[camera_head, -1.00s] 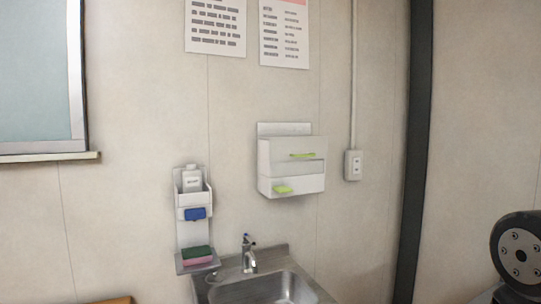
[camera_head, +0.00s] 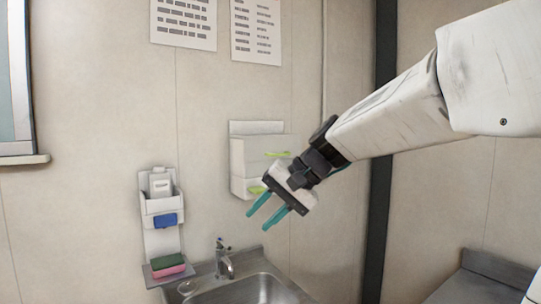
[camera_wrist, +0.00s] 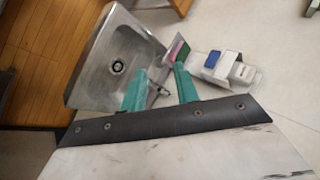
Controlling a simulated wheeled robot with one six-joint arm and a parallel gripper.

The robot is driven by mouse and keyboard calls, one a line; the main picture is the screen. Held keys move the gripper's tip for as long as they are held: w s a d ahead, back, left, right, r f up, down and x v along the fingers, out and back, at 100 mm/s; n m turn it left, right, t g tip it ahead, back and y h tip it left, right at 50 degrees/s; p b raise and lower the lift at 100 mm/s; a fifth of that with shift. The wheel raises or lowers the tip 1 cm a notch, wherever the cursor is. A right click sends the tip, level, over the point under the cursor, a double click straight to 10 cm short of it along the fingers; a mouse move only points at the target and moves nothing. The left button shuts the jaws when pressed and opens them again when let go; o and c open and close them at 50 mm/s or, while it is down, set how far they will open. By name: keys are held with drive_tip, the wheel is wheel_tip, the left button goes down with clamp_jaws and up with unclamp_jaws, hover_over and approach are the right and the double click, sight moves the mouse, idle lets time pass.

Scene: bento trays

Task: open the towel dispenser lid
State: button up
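The towel dispenser (camera_head: 262,150) is a white wall-mounted box above and right of the sink, with a green handle (camera_head: 278,154) on its upper front and a second green piece (camera_head: 256,190) lower down. My gripper (camera_head: 266,217) has teal fingers spread apart with nothing between them. In the head view it overlaps the dispenser's lower right part and hides some of it. I cannot tell the distance between them, and no grip on the handle shows. The lid looks shut. In the wrist view my gripper (camera_wrist: 160,88) is open over the sink side, and the dispenser is not in view.
A steel sink (camera_head: 250,290) with a faucet (camera_head: 223,258) lies below. A dark post (camera_head: 384,190) stands right. A grey surface (camera_head: 485,285) is at lower right.

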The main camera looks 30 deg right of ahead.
drive_tip(key=w+d+r+m+t+y, duration=0.1)
drive_tip(key=w+d+r+m+t, duration=0.35)
drive_tip(key=w+d, duration=0.6)
drive_tip(key=m+t+h, duration=0.1)
drive_tip(key=m+t, duration=0.2)
drive_tip(key=t, duration=0.1)
approach(283, 154)
drive_tip(key=w, duration=0.2)
drive_tip(key=x, duration=0.7)
drive_tip(key=shift+s+a+f, duration=0.1)
drive_tip(key=shift+a+f, duration=0.15)
drive_tip(key=shift+a, duration=0.15)
drive_tip(key=shift+c, duration=0.3)
clamp_jaws()
